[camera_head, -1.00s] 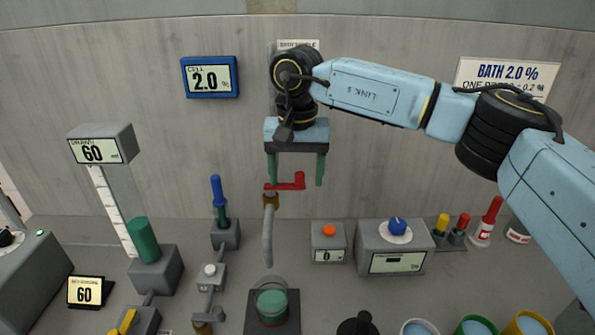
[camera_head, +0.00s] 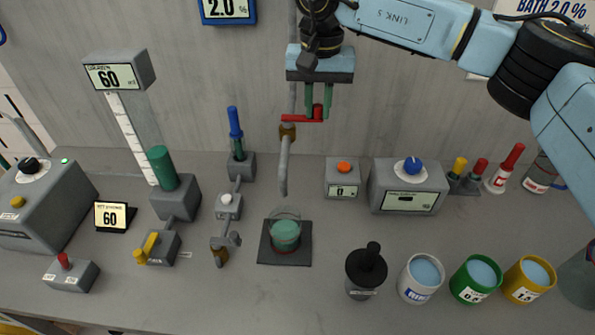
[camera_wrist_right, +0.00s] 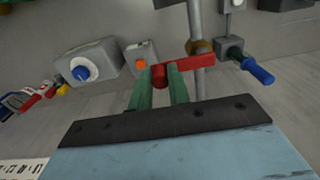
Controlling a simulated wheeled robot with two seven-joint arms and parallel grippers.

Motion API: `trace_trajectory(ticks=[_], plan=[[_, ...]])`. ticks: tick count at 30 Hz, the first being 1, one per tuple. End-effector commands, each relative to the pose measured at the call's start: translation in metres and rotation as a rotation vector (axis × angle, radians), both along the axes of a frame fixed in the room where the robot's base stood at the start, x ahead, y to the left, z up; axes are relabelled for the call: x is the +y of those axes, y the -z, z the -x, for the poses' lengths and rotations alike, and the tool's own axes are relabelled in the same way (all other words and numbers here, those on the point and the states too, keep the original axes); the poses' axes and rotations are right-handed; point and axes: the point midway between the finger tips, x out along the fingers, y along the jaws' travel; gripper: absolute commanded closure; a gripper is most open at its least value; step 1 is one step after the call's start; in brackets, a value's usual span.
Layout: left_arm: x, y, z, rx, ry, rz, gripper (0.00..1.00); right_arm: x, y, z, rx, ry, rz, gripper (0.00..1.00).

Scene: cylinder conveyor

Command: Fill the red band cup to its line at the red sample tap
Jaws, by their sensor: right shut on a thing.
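The red sample tap (camera_head: 288,133) has a bent grey spout and a red lever handle (camera_head: 297,119). My right gripper (camera_head: 319,108) has its green fingers shut on the upright knob at the handle's end; the grip also shows in the right wrist view (camera_wrist_right: 160,77). The lever lies sideways, to the right of the pipe. A clear cup (camera_head: 286,235) with greenish content stands on a dark square pad (camera_head: 262,252), below and close to the spout's end. A red band shows near its base. I cannot make out its fill line. My left gripper is out of view.
A box with an orange button (camera_head: 343,168) reads 0, right of the spout. A blue-knob box (camera_head: 408,200) stands further right. A blue-handled valve (camera_head: 236,135) stands left.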

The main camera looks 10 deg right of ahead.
Motion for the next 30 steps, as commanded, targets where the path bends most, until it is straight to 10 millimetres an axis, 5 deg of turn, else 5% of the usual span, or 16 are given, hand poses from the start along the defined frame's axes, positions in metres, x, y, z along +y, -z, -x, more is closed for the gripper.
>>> trace_trajectory(ticks=[11, 30], plan=[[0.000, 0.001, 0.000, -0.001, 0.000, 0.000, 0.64, -0.001, 0.008, 0.002, 0.010, 0.014, 0.006, 1.00], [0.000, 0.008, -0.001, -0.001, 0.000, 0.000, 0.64, 0.012, 0.009, 0.023, 0.009, 0.424, 0.004, 1.00]])
